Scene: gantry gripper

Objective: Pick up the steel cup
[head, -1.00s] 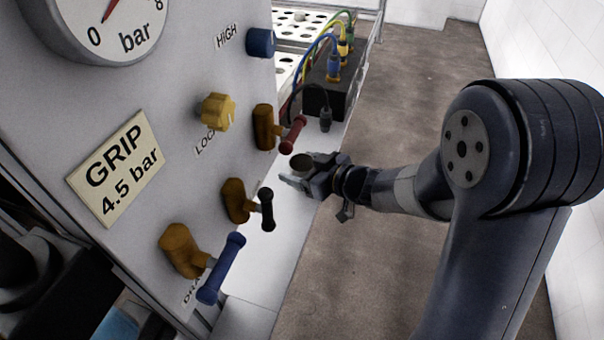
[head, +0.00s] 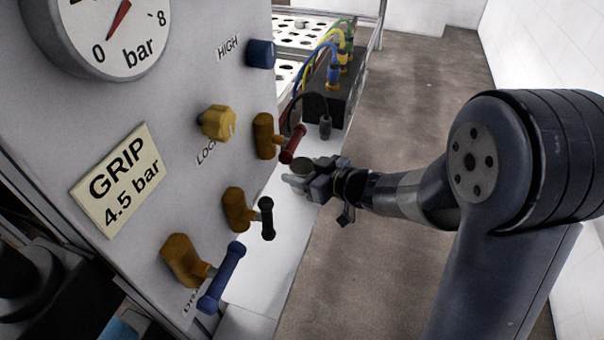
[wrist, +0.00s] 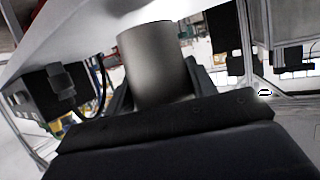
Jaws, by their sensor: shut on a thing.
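The steel cup is a plain grey metal cylinder (wrist: 158,68) in the middle of the wrist view, between the two dark fingers of my gripper (wrist: 160,95). The gripper is shut on it. In the head view the cup (head: 303,165) is small, and its dark round top shows at the tip of my gripper (head: 307,177). The gripper hides most of its side there. I cannot tell whether the cup's base touches the white ledge.
A grey panel with a gauge (head: 115,35), a yellow knob (head: 216,122) and red, black and blue-handled valves stands left. The red handle (head: 294,143) is close to my gripper. A black box (head: 330,95) with coloured cables stands behind. Open floor (head: 400,120) lies right.

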